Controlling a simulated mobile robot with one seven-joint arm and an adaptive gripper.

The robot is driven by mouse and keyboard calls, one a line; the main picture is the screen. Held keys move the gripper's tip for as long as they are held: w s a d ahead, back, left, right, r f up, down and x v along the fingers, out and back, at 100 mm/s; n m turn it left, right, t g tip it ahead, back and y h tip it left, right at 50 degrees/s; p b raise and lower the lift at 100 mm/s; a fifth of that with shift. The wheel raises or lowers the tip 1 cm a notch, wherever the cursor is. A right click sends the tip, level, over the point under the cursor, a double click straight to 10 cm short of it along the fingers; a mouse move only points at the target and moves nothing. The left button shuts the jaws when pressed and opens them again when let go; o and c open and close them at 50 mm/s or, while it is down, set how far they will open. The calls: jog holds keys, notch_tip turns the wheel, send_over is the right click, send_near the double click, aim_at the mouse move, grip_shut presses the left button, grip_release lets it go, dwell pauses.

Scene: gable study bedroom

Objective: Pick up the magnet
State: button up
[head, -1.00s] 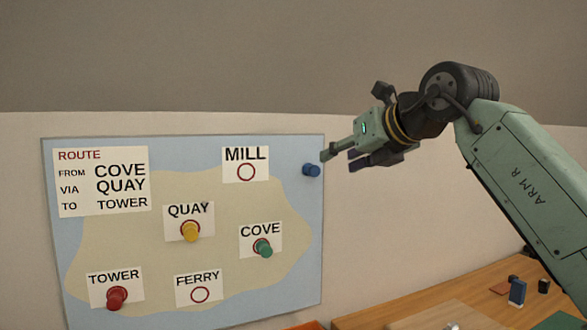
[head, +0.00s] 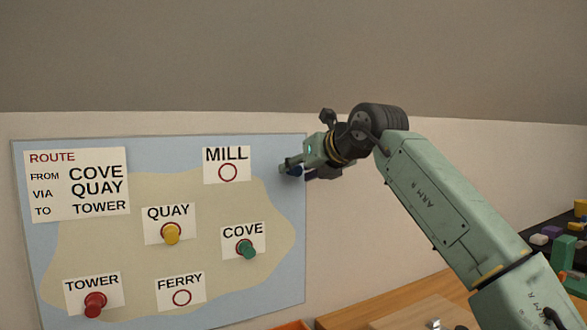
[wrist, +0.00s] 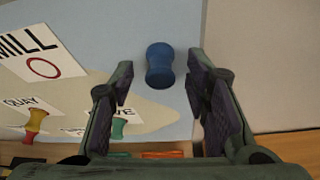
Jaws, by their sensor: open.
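A blue magnet (wrist: 160,66) sticks out from the light-blue right margin of the map board (head: 215,300). In the wrist view it stands just beyond and between my open fingertips, with nothing visibly touching it. My gripper (wrist: 159,84) is open and empty. In the head view my gripper (head: 292,170) is at the board's upper right edge, and its fingers mostly hide the blue magnet. A yellow magnet (head: 171,233) is at QUAY, a green one (head: 246,249) at COVE and a red one (head: 95,304) at TOWER.
The MILL ring (head: 228,172) and FERRY ring (head: 181,297) are bare. A route card (head: 76,185) is at the board's upper left. A wooden desk (head: 390,300) lies below right, with coloured blocks (head: 563,254) at the far right. The wall right of the board is clear.

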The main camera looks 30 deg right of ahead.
jog(key=shift+w+f, duration=0.1)
jog(key=shift+w, duration=0.05)
jog(key=shift+c, duration=0.3)
jog(key=c, duration=0.9)
jog(key=shift+r, duration=0.2)
